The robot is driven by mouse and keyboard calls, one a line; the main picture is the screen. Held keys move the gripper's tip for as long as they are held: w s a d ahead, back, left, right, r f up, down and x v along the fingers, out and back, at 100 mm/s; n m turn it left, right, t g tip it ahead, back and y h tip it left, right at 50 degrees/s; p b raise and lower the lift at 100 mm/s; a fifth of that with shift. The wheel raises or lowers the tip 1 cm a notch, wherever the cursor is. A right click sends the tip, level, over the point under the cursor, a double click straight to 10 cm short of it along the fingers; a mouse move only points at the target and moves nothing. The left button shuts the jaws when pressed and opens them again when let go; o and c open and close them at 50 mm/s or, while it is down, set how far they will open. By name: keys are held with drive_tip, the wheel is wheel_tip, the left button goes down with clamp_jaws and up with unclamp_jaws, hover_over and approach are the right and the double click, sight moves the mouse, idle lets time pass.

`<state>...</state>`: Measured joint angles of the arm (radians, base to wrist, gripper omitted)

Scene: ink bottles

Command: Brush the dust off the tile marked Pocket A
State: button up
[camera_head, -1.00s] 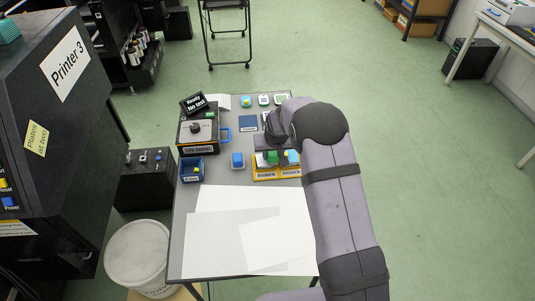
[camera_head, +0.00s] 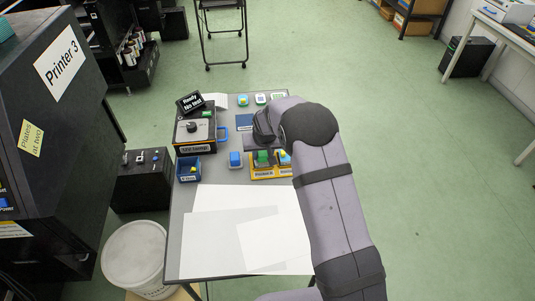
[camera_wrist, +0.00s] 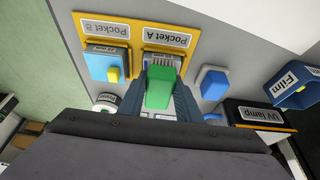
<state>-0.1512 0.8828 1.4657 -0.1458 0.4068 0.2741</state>
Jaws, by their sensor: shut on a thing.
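My gripper (camera_wrist: 160,96) is shut on a green block-like tool (camera_wrist: 160,86), which looks like the brush, in the wrist view. In the head view the green tool (camera_head: 262,157) is over the yellow holder (camera_head: 257,173), and my arm hides much of the gripper.
A blue piece (camera_wrist: 214,83) stands to the right, then the UV lamp (camera_wrist: 258,114) and Film box (camera_wrist: 297,90). White sheets (camera_head: 225,235) cover the table's front.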

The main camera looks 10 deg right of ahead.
drive_tip(key=shift+a, duration=0.2)
drive_tip(key=shift+s+a+b, duration=0.15)
drive_tip(key=shift+a+b, duration=0.35)
drive_tip(key=shift+a, duration=1.15)
drive_tip(key=shift+r, duration=0.15)
drive_tip(key=shift+r+p, duration=2)
drive_tip(key=shift+r, duration=0.95)
drive_tip(key=shift+r+p, duration=1)
drive_tip(key=shift+r, duration=0.5)
drive_tip(key=shift+f, duration=0.1)
